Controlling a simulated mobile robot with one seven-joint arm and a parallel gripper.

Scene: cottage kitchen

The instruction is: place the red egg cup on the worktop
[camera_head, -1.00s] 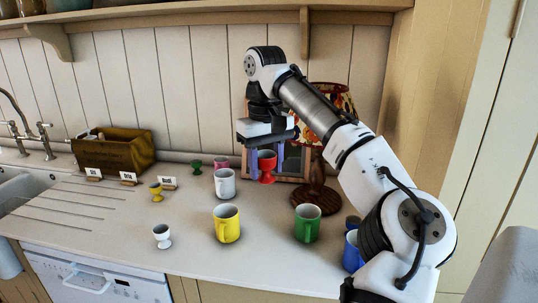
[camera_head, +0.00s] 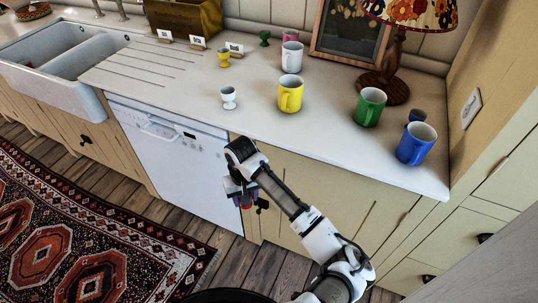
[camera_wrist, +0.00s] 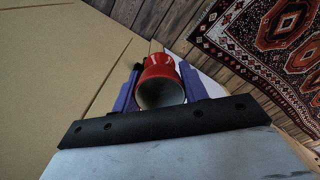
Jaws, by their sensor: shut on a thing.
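The red egg cup (camera_wrist: 160,82) is between the two blue fingers of my gripper (camera_wrist: 158,88) in the wrist view, its open mouth facing the camera. In the head view my gripper (camera_head: 243,199) is in front of the cabinet fronts, lower than the worktop's front edge, and only a bit of the red egg cup (camera_head: 245,203) shows. My gripper is shut on it. The worktop (camera_head: 190,97) runs along the wall above and behind my gripper.
On the worktop stand a white egg cup (camera_head: 228,98), a yellow egg cup (camera_head: 223,58), a yellow mug (camera_head: 290,93), a white mug (camera_head: 292,57), a green mug (camera_head: 369,107) and a blue mug (camera_head: 416,144). A lamp (camera_head: 395,50) stands at the back right. The front middle right is clear.

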